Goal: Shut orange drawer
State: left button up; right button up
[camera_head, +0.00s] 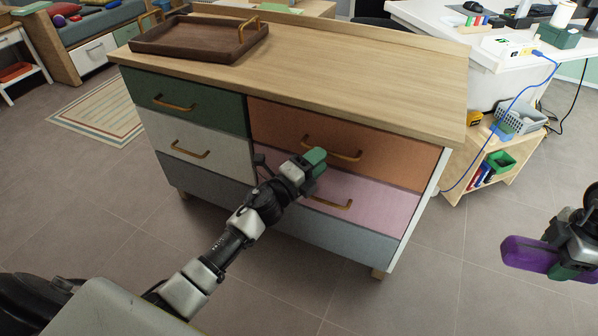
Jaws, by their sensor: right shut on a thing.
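The orange drawer (395,163) is the upper right drawer of the wooden dresser, with a curved brass handle (332,150). Its front looks about flush with the drawers around it; a small gap cannot be ruled out. My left gripper (314,158) is in front of the dresser, by the lower edge of the orange front and the top of the pink drawer (385,205). Its jaw opening is not clear, and I cannot tell whether it touches the front. My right gripper (566,262) is at the far right, shut on a purple object (525,255), away from the dresser.
A brown tray (190,48) with brass handles stands on the dresser top (360,70). Green (215,110) and white (190,140) drawers are on the left. A small wooden shelf (505,165) with bins and a hanging blue cable is at right. Floor in front is clear.

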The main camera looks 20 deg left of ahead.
pick_arm(q)
jog(key=v, duration=0.8)
jog(key=shift+r+p, duration=0.2)
jog(key=shift+p, duration=0.1)
pick_arm(e)
jog(key=shift+r, duration=0.45)
